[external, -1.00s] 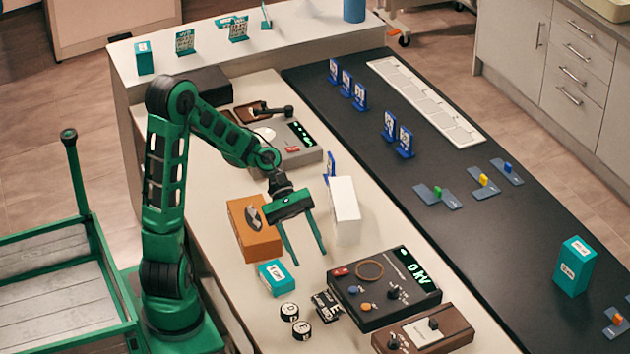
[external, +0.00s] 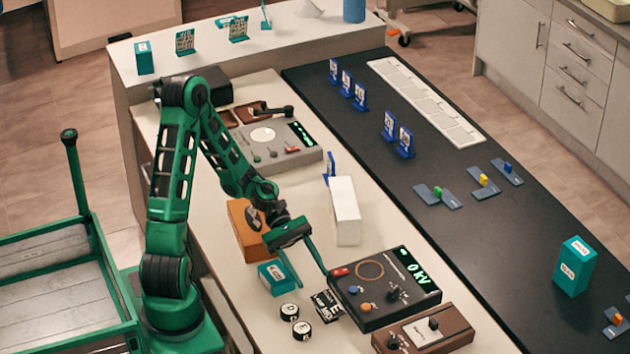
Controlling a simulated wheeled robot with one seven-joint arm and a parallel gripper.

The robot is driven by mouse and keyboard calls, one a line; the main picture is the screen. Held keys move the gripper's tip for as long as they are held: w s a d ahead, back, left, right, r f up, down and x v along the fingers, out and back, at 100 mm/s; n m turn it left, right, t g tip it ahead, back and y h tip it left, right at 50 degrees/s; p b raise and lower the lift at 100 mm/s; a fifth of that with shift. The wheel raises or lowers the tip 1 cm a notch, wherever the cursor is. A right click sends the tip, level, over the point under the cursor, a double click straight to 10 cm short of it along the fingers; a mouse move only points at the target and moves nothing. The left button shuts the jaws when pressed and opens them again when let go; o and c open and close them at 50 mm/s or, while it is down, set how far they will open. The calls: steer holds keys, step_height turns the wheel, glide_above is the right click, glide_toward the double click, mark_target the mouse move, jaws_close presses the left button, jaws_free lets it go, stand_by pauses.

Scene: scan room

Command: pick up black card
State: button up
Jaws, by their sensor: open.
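The black card (external: 327,304) with white print lies on the cream bench, close to the left side of a dark meter box. My gripper (external: 304,268) is open and empty, pointing down above the bench, up and to the left of the card in the picture. One finger shows clearly near the meter box's upper left corner. The gripper does not touch the card.
The dark meter box (external: 384,287) stands right of the card. An orange box (external: 246,232) and a white block (external: 345,211) stand farther back.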

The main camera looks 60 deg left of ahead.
mark_target(326, 302)
steer(key=x, duration=0.5)
steer(key=shift+d+f, duration=0.2)
steer(key=shift+d, duration=0.1)
steer(key=shift+x, duration=2.65)
steer(key=shift+s+r, duration=0.1)
steer(key=c, duration=0.7)
